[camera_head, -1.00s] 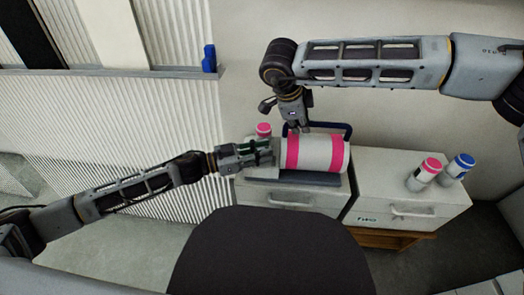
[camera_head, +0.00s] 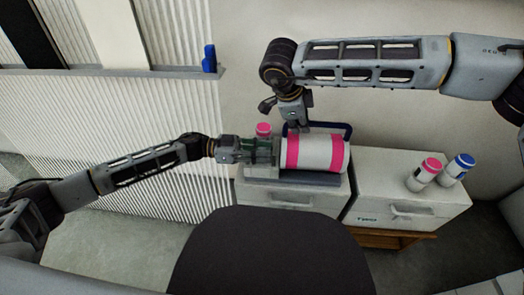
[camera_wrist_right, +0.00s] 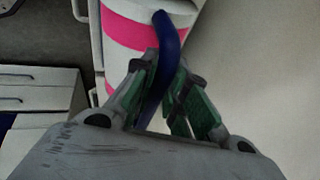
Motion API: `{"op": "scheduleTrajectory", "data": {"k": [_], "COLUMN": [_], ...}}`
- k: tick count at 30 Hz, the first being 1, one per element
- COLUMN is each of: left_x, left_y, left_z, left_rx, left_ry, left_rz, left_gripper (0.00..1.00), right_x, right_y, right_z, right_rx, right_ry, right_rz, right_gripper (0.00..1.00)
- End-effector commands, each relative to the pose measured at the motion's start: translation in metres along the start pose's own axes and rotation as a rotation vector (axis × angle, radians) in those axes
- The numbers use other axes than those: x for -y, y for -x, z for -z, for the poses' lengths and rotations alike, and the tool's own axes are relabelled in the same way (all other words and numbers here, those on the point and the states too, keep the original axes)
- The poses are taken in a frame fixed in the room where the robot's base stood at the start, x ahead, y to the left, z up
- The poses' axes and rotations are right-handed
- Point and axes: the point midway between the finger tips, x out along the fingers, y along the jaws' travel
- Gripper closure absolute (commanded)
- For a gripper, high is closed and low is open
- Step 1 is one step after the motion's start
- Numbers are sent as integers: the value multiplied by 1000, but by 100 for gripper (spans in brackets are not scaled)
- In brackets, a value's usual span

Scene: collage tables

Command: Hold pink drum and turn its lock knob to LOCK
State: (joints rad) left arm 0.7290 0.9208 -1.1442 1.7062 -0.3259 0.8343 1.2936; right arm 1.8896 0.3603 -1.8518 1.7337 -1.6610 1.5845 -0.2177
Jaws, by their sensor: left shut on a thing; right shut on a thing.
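The drum (camera_head: 318,153), white with pink bands, lies on its side on a grey stand (camera_head: 312,179) on the left cabinet. A dark blue handle (camera_head: 347,130) arches along its back; the handle also shows in the right wrist view (camera_wrist_right: 165,48). My right gripper (camera_head: 298,128) reaches down from above and is shut on the handle; its green finger pads (camera_wrist_right: 172,95) flank the bar. My left gripper (camera_head: 272,151) is at the drum's left end, shut on the lock knob there. The fingers hide the knob, so its setting cannot be read.
A pink-capped bottle (camera_head: 264,130) stands behind my left gripper. A pink-capped bottle (camera_head: 421,178) and a blue-capped bottle (camera_head: 455,172) stand on the right cabinet (camera_head: 380,175). A dark rounded surface (camera_head: 270,255) fills the lower middle. A blue object (camera_head: 209,58) sits on the wall ledge.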

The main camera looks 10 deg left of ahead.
Motion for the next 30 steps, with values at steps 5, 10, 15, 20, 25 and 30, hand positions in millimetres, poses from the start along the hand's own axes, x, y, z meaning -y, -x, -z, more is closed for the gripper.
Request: {"op": "scheduleTrajectory", "data": {"k": [5,10,15,20,25,30], "left_x": [0,0,0,0,0,0], "left_y": [-2,-2,-1,-1,-1,0], "left_z": [1,1,1,1,1,1], "left_rx": [-1,-1,1,1,1,1], "left_ry": [-2,0,0,-1,-1,-1], "left_rz": [-71,-115,-136,-141,-141,-140], "left_gripper": [100,100,100,100,100,67], "right_x": [-1,-1,-1,-1,-1,-1], "right_y": [2,2,2,2,2,2], "right_z": [-3,-3,-3,-3,-3,-3], "right_rx": [9,9,8,8,8,8], "right_ry": [2,2,2,2,2,2], "right_rz": [1,1,1,1,1,1], "right_gripper": [100,100,100,100,100,100]}}
